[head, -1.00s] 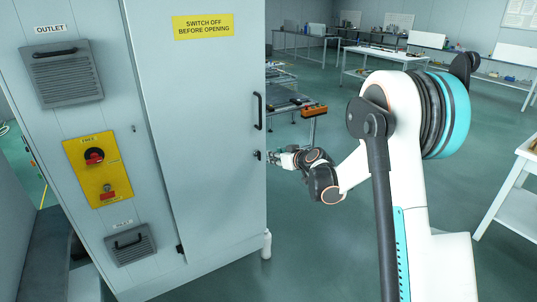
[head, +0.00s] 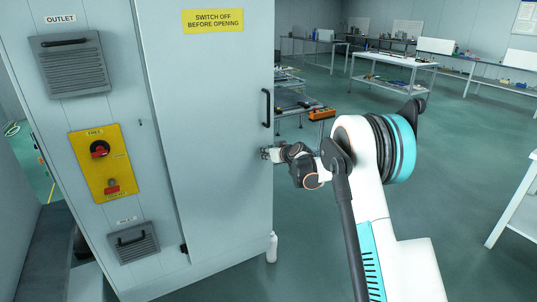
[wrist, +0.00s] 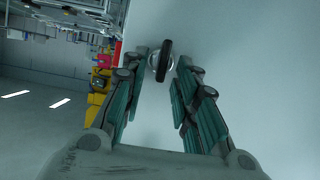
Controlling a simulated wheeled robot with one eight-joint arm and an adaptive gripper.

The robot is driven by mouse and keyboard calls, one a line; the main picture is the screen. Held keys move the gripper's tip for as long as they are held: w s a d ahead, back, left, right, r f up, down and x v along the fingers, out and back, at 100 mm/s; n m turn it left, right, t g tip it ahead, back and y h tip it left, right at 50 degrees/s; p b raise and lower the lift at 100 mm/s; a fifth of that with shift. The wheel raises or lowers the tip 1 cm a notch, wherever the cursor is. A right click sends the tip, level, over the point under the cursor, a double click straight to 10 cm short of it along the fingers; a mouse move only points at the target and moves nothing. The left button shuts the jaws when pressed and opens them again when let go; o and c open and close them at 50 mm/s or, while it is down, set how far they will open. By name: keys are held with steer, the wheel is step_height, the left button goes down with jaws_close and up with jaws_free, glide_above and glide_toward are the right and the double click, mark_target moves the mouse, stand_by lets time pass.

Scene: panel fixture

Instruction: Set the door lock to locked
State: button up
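The door lock (wrist: 164,62) shows in the wrist view as a black elongated knob on a round silvery base, its long side nearly upright in the picture. It sits on the pale grey cabinet door (head: 215,110), near the door's right edge in the head view. My gripper (head: 268,154) is at that edge, below the black door handle (head: 266,108), and hides the lock there. In the wrist view my gripper (wrist: 163,60) is open, with one finger on each side of the knob. Gaps show between fingers and knob; nothing is gripped.
A yellow panel (head: 106,166) with a red-black rotary switch is on the cabinet's left face, between two vents. A white bottle (head: 271,247) stands on the floor by the cabinet.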

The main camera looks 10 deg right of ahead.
jaws_close()
steer(key=shift+d, duration=0.1)
stand_by(0.3)
steer(key=shift+w+d+f+m+t+y+b, duration=0.15)
steer(key=shift+d+f+m+y+b, duration=0.2)
steer(key=shift+m+y, duration=1.4)
steer(key=shift+w+d+f+m+t+y+b, duration=0.15)
steer(key=shift+d+f+m+y, duration=0.4)
steer(key=shift+m, duration=2.15)
steer(key=shift+w+d+f+m+t+y+b, duration=0.15)
steer(key=shift+f+m+t+y+b, duration=0.15)
steer(key=shift+m+y, duration=1.55)
steer(key=shift+s+m+h, duration=0.1)
steer(key=shift+m+h, duration=0.35)
steer(key=shift+m, duration=0.05)
